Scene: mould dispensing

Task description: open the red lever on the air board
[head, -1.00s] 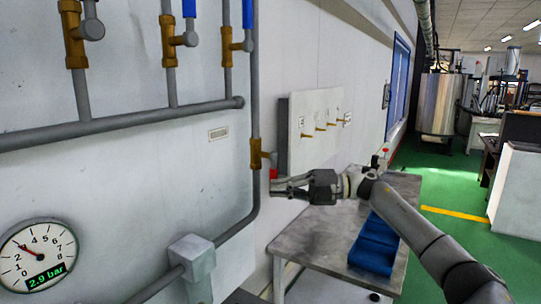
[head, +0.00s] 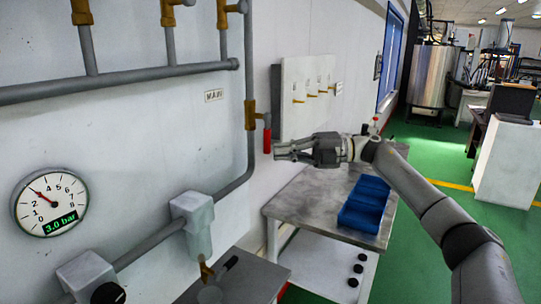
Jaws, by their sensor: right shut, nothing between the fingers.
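The red lever (head: 267,141) hangs straight down beside the brass valve (head: 250,114) on the vertical grey pipe, next to the "MAIN" label (head: 214,95). My right gripper (head: 278,152) is shut and empty. In the picture its fingertips are just right of the lever's lower end; I cannot tell whether they touch it. The round pressure gauge (head: 50,203) at the left reads 3.0 bar. My left gripper is not in view.
A grey table (head: 290,207) with a blue bin (head: 366,203) stands below my right arm. A pale panel (head: 308,97) with several brass pegs is on the wall behind the lever. Grey pipes run along the wall at left.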

